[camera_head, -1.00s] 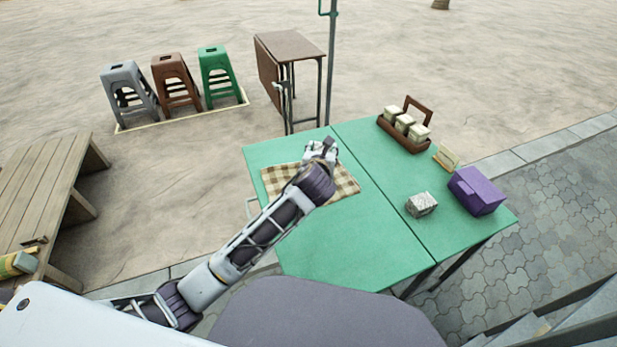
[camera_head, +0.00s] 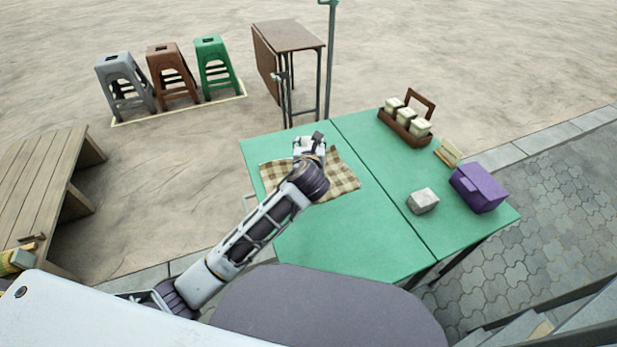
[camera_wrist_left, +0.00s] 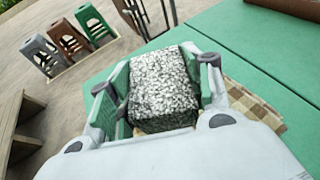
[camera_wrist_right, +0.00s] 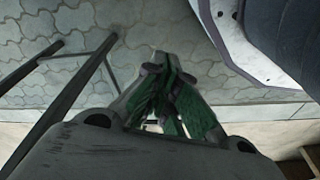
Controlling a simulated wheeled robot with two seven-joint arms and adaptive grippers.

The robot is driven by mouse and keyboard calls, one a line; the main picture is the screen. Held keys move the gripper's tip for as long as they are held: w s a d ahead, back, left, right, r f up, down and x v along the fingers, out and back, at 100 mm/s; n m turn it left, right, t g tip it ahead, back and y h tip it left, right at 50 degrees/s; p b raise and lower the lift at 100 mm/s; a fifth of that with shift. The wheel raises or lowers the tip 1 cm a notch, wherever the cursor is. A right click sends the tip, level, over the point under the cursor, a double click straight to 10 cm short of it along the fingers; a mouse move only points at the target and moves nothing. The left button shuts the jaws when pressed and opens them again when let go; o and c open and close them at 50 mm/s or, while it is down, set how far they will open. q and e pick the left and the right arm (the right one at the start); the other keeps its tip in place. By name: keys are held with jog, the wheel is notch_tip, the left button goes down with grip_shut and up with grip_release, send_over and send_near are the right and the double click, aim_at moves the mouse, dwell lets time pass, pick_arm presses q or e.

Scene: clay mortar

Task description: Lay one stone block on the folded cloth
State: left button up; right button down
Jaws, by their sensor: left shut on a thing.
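My left gripper (camera_head: 310,147) is over the back part of the brown-and-cream checked folded cloth (camera_head: 343,180) on the green table. In the left wrist view, the left gripper (camera_wrist_left: 160,85) is shut on a speckled grey stone block (camera_wrist_left: 163,88), with a green-padded finger on each side. The cloth also shows there, beside the gripper (camera_wrist_left: 252,108). The gap between block and cloth cannot be judged. A second, pale grey stone block (camera_head: 422,201) sits on the right table half. My right gripper (camera_wrist_right: 165,85) shows only in its wrist view, fingers together and empty, above paving.
A purple box (camera_head: 478,188), a small stand-up card (camera_head: 447,153) and a brown caddy with pale jars (camera_head: 405,130) stand on the right table half. A pole (camera_head: 331,70) rises behind the table. The table's front left half is clear.

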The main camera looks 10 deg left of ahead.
pick_arm(q)
jog(key=shift+a, duration=0.1)
pick_arm(e)
jog(key=shift+s, duration=0.15)
dwell(0.3)
